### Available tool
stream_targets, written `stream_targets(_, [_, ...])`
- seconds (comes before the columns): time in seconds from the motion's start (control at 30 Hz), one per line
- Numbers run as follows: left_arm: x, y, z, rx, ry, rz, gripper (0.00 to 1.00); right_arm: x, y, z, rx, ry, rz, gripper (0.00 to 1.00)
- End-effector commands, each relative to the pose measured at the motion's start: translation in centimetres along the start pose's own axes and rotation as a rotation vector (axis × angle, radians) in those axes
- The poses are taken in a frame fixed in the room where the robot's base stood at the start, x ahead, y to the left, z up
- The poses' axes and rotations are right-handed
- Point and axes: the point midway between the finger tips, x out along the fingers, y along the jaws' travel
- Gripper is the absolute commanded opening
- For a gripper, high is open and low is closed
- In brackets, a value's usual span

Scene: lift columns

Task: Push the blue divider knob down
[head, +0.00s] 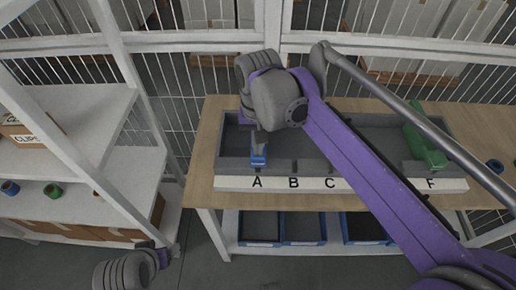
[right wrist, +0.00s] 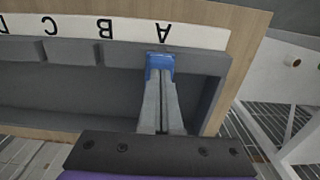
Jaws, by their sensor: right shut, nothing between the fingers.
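The blue divider knob (head: 259,162) sits at the front wall of the grey tray, just above the letter A. It also shows in the right wrist view (right wrist: 160,62), right at my fingertips. My right gripper (head: 258,147) is shut with nothing between its fingers. In the right wrist view its closed fingers (right wrist: 160,84) overlap the near part of the blue knob; whether they press on it, I cannot tell. My left arm shows at the bottom left, with its gripper end (head: 168,252) small and dark, away from the tray.
The grey tray (head: 225,165) stands on a wooden table (head: 205,140), with a label strip along its front. Blue-rimmed bins (head: 303,228) sit below. White shelving (head: 120,185) stands at the left. My right arm hides the tray's middle.

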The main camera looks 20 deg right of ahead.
Motion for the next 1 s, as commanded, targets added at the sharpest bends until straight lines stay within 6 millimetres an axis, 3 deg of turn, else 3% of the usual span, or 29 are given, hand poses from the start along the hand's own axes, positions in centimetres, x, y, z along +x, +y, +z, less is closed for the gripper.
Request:
stream_targets(0.37, [-0.2, 0.0, -0.1, 0.0, 0.001, 0.0, 0.75, -0.2, 0.0, 0.0, 0.0, 0.0, 0.0, 0.0])
stream_targets(1.0, [-4.4, 0.0, -3.5, 0.0, 0.024, 0.0, 0.75, -6.4, 0.0, -0.1, 0.0, 0.002, -0.001, 0.0])
